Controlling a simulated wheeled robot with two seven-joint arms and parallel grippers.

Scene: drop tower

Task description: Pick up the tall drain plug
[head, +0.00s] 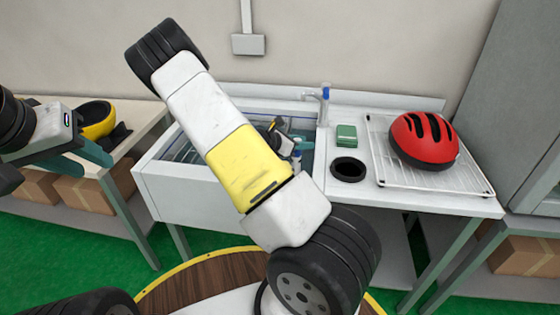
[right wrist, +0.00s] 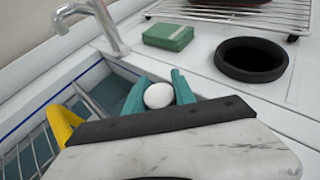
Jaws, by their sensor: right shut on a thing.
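My right gripper (head: 290,143) is over the sink basin, mostly behind my own arm in the head view. In the right wrist view its two teal fingers are closed on the sides of a white rounded thing, which I take to be the tall drain plug (right wrist: 158,95). Only its rounded end shows; its lower part is hidden by my wrist. I cannot tell whether it touches the basin floor. My left gripper (head: 92,158) is at the far left, with its teal fingers apart and nothing visible between them.
The white sink (head: 165,195) has a tap (head: 323,105) at its back edge. On the counter to the right are a green sponge (head: 346,135), a dark round opening (head: 350,168) and a wire rack (head: 455,185) bearing a red helmet (head: 424,138). A yellow-black thing (head: 98,120) sits left.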

